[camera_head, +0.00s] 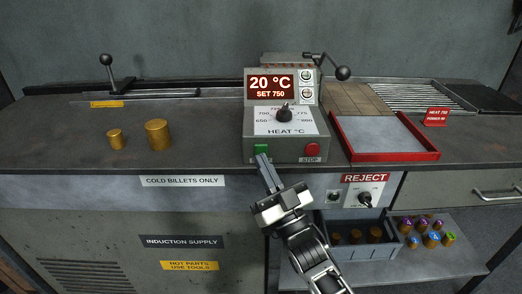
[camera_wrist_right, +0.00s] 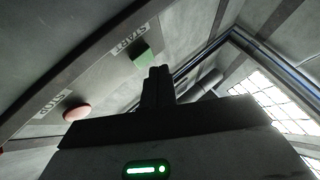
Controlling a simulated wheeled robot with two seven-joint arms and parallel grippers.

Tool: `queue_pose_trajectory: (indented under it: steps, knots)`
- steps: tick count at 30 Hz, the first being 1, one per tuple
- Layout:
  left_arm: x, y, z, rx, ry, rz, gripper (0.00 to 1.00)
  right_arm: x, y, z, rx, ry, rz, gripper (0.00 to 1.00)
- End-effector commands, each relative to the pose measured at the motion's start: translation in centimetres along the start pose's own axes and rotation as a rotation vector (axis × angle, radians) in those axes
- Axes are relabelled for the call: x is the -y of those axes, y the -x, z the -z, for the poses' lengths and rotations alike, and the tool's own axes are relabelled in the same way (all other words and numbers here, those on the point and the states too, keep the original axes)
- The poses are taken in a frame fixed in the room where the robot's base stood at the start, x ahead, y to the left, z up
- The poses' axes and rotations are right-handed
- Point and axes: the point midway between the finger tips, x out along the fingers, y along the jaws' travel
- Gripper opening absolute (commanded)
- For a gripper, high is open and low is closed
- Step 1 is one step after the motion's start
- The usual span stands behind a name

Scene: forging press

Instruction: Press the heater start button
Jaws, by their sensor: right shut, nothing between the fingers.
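The heater control box (camera_head: 285,148) stands on the bench, its display reading 20 °C, SET 750. The green start button (camera_head: 261,149) is at the left of its front face, and the red stop button (camera_head: 312,150) at the right. My right gripper (camera_head: 262,158) is shut and empty, its fingertips just below the green button and overlapping its label. In the right wrist view the shut fingertips (camera_wrist_right: 159,70) are close to the green button (camera_wrist_right: 142,54), and the red button (camera_wrist_right: 77,112) is further left. I cannot tell whether the fingertips touch the button. My left gripper is not in view.
A dial (camera_head: 284,115) sits above the buttons. A red-rimmed tray (camera_head: 390,157) is right of the box. Two brass billets stand left, the larger one (camera_head: 157,133) nearer the box. A grey bin (camera_head: 361,251) and several coloured-top billets sit on the lower shelf.

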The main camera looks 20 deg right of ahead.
Motion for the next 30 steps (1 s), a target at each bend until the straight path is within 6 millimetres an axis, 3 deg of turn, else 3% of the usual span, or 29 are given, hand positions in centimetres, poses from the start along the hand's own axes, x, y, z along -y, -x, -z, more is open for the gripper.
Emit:
queue_pose_trajectory:
  steps: [30]
  knots:
    - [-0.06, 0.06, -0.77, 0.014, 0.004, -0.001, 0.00, -0.25, -0.34, -0.28, -0.001, 0.001, 0.001, 0.00]
